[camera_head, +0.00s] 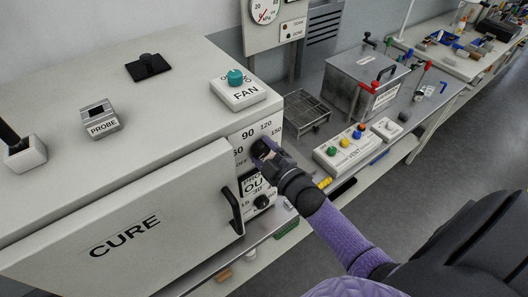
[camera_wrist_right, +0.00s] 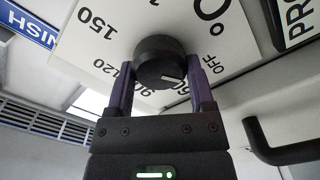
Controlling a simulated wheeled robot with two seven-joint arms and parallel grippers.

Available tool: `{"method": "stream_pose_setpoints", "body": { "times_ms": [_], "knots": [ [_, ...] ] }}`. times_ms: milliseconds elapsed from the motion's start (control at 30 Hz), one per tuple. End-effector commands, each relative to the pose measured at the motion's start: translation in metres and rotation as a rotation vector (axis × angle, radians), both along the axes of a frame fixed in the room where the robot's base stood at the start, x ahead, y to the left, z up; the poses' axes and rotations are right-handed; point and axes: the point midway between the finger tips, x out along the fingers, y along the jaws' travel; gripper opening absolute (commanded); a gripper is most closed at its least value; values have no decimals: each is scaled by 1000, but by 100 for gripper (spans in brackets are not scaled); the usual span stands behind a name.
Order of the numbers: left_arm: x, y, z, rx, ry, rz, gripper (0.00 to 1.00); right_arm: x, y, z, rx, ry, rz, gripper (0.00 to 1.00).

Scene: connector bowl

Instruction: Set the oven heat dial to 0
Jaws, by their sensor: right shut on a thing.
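The oven heat dial is a round black knob (camera_head: 257,148) on the front of the white CURE oven (camera_head: 170,160). It also shows in the right wrist view (camera_wrist_right: 158,56), with a white pointer line on its face. Around it are the marks OFF, 60, 90, 120 and 150; I see no plain 0 mark clearly. The pointer is directed toward the 60, which is partly covered. My right gripper (camera_head: 263,152) is shut on the dial, one purple finger on each side (camera_wrist_right: 160,80). My left gripper is not in view.
The oven door handle (camera_head: 231,212) stands out just left of my right gripper. A lower black knob (camera_head: 261,201) sits beneath it. The FAN box with a teal knob (camera_head: 235,77) is on top. A VENT button box (camera_head: 344,149) stands on the bench to the right.

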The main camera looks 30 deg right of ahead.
Motion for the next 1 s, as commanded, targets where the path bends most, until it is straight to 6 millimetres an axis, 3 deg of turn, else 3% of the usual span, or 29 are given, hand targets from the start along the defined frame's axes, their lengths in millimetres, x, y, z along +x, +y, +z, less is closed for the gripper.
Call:
{"method": "stream_pose_setpoints", "body": {
  "times_ms": [333,867,900,1000],
  "knots": [
    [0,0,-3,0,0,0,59,-1,0,-3,-114,-3,-2,10],
    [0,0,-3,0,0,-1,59,-1,0,-3,-133,-4,0,10],
    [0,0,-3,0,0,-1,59,-1,0,-2,-133,-4,0,77],
    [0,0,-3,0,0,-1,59,-1,0,-2,-132,-5,0,98]
  ]
}}
